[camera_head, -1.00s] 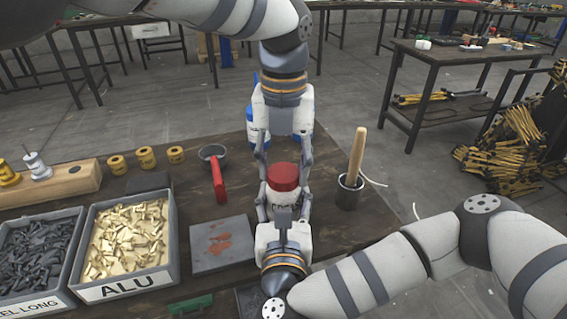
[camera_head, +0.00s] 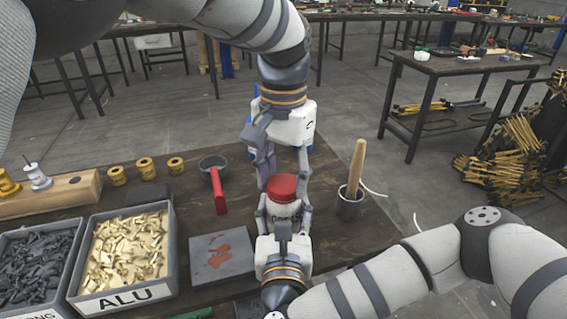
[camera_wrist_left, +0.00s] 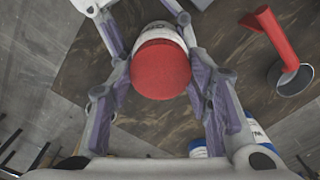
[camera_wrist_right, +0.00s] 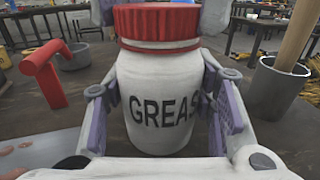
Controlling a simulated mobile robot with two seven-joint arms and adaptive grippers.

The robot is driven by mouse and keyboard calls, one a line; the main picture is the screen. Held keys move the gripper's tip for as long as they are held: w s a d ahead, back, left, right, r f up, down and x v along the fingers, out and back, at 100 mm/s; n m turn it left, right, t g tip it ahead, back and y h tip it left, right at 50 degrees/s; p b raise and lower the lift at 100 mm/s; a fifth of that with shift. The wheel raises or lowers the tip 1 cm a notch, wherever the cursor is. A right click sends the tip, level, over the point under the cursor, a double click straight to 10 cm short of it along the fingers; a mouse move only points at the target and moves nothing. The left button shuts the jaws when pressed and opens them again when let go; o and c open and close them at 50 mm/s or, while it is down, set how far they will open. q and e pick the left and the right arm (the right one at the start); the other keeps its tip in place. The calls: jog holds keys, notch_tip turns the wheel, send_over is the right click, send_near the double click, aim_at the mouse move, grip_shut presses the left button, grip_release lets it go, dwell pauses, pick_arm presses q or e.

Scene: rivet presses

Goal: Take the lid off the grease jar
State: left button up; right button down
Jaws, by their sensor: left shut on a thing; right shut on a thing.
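The grease jar (camera_head: 283,211) is white with a dark label reading GREAS in the right wrist view (camera_wrist_right: 160,105). Its ribbed red lid (camera_head: 281,187) sits on the jar's mouth and shows from above in the left wrist view (camera_wrist_left: 160,68). My right gripper (camera_head: 284,216) is shut on the jar body, with a finger on each side. My left gripper (camera_head: 284,178) reaches in from the far side and is shut on the lid, its fingers on either side. I cannot tell whether the jar's base touches the table.
A grey slab (camera_head: 222,262), an ALU bin (camera_head: 125,301) of brass parts and several brass spools (camera_head: 147,168) are further left. A blue-white container (camera_wrist_left: 262,137) stands behind my left gripper.

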aim_at(285, 185)
pick_arm(q)
jog(key=o, duration=1.3)
notch_tip(285, 185, up, 4)
jog(key=shift+r, duration=0.25)
jog(key=shift+c, duration=0.3)
jog(key=m, duration=0.4)
jog(key=shift+s+d+r, duration=0.15)
jog(key=shift+r, duration=0.1)
jog(key=m, duration=0.4)
jog(key=shift+r, duration=0.35)
jog(key=m, duration=0.3)
jog(key=shift+r+m, duration=0.3)
jog(key=shift+r, duration=0.1)
jog(key=m, duration=0.2)
jog(key=r+m, duration=0.1)
jog(key=m, duration=0.2)
jog(key=shift+w+r, duration=0.1)
jog(key=shift+w, duration=0.1)
jog(key=shift+m, duration=0.3)
notch_tip(285, 185, down, 8)
jog(key=shift+r, duration=0.1)
